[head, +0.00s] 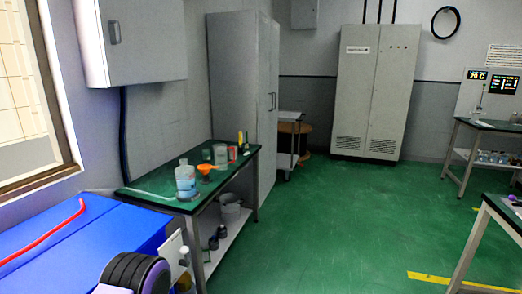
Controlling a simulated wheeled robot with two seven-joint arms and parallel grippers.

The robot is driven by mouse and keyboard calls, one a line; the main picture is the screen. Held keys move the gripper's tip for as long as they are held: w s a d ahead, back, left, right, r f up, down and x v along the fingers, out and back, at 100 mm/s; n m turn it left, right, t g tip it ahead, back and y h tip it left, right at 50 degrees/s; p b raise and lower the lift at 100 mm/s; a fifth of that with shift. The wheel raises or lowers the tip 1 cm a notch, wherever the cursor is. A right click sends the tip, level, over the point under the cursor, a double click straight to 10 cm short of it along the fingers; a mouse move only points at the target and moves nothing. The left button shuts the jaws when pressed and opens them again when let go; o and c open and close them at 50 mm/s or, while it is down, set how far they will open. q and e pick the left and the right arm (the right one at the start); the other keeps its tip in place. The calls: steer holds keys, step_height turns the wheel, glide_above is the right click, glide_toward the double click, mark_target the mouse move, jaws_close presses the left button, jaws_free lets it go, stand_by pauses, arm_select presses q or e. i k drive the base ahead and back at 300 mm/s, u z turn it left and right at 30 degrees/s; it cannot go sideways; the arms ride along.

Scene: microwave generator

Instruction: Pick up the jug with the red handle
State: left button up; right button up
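Neither of my grippers is in view. No jug with a clear red handle can be made out. A green-topped bench (150,184) stands left of the middle. On it is a clear bottle with a pale blue label (186,184) near its front end. An orange funnel-like piece (206,169) is just behind it. Farther back stand a clear container (220,154) and a small red item (232,154), too small to tell its shape. A long red bar (42,238) runs across a blue box-like unit (115,232) at the lower left.
A black and purple ribbed round part (135,273) sits at the bottom left. A grey bucket (229,211) is on the bench's lower shelf. Tall grey cabinets (372,90) stand at the back. Other benches (490,124) are at the right. The green floor (350,220) between is clear.

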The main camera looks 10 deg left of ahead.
mark_target(220, 149)
steer(key=u, duration=0.05)
steer(key=i, duration=2.25)
steer(key=u, duration=0.3)
